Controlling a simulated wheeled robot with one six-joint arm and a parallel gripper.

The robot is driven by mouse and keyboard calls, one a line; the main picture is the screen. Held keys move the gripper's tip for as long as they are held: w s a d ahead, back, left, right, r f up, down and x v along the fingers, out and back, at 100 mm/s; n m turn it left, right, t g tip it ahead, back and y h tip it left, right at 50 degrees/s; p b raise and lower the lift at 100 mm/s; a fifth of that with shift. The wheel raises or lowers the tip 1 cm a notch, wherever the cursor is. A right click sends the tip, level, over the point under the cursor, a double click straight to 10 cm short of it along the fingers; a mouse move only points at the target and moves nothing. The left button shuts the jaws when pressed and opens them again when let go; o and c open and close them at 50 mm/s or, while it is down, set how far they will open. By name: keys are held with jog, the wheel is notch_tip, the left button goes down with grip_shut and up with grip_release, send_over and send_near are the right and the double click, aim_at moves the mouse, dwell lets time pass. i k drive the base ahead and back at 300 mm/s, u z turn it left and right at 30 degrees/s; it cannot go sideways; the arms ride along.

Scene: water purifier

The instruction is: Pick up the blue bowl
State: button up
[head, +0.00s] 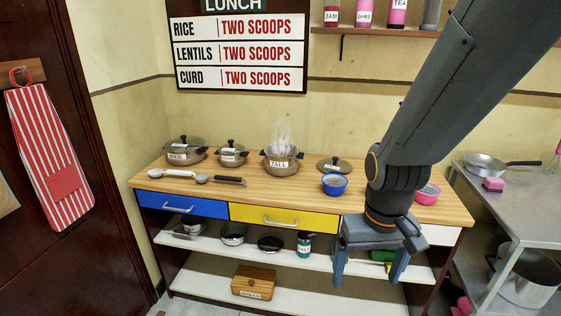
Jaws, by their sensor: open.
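The blue bowl (335,186) sits upright on the wooden counter (300,205), right of centre in the head view, near the front edge. My gripper (368,272) is open and empty, with its two fingers pointing down. In the picture it appears lower and to the right of the bowl, in front of the counter and shelves. It is apart from the bowl. A pink bowl (428,193) stands on the counter to the right, partly hidden behind my arm.
A lid (334,165) lies just behind the blue bowl. A steaming pot (281,164), two other lidded pots and ladles (218,180) stand to the left. The yellow drawer (284,218) is shut. A steel table (508,210) with a pan is at right.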

aim_at(334, 185)
jog(key=z, duration=1.15)
jog(key=k, duration=0.65)
jog(key=u, duration=1.2)
jog(key=i, duration=1)
jog(key=u, duration=0.05)
